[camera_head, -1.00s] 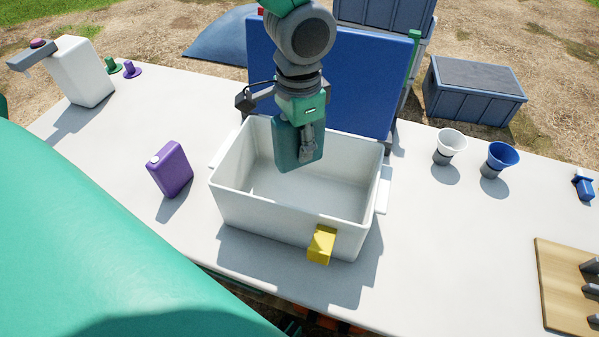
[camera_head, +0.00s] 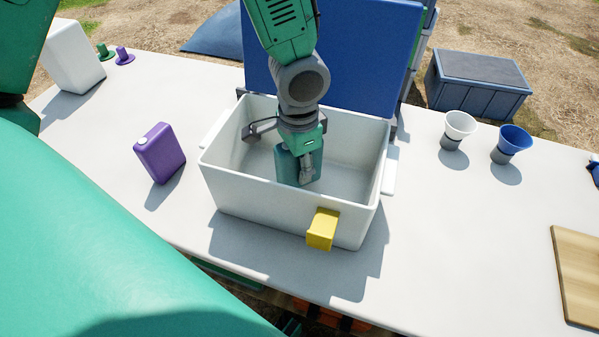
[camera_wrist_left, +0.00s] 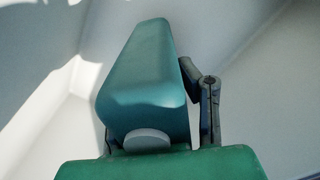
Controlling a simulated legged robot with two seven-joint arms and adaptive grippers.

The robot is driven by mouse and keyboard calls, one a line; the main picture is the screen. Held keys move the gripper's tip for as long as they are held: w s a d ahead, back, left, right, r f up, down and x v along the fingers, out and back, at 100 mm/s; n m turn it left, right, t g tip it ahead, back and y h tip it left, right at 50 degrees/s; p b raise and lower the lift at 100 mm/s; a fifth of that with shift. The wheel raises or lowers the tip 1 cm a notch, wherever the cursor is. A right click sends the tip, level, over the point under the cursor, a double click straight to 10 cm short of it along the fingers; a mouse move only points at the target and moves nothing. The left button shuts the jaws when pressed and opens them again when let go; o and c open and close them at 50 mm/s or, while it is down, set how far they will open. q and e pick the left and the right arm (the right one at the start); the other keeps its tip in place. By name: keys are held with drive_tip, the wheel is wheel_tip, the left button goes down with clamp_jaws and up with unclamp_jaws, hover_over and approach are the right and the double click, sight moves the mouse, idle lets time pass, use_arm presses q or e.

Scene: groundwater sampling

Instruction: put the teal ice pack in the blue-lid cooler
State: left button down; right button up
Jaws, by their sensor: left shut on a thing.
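The cooler (camera_head: 270,205) is a white open box on the table, with its blue lid (camera_head: 345,60) raised behind it and a yellow latch (camera_head: 323,229) on its front. My left gripper (camera_head: 304,167) is down inside the cooler, shut on the teal ice pack (camera_head: 288,168). In the left wrist view the ice pack (camera_wrist_left: 147,80) shows with a grey finger against its right side and pale cooler walls around it. I cannot tell whether its lower end touches the cooler floor. My right gripper is not in view.
A purple bottle-shaped pack (camera_head: 160,153) stands left of the cooler. A white cup (camera_head: 459,127) and a blue cup (camera_head: 512,141) stand to the right. A wooden board (camera_head: 580,270) lies at the right edge.

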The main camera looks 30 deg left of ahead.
use_arm(q)
wheel_tip(320, 180, down, 2)
drive_tip(key=shift+f, duration=0.2)
drive_tip(key=c, duration=1.1)
unclamp_jaws()
drive_tip(key=shift+c, duration=0.2)
wheel_tip(320, 180, up, 12)
drive_tip(key=p, duration=0.2)
drive_tip(key=shift+r+p, duration=0.1)
drive_tip(key=shift+p, duration=0.2)
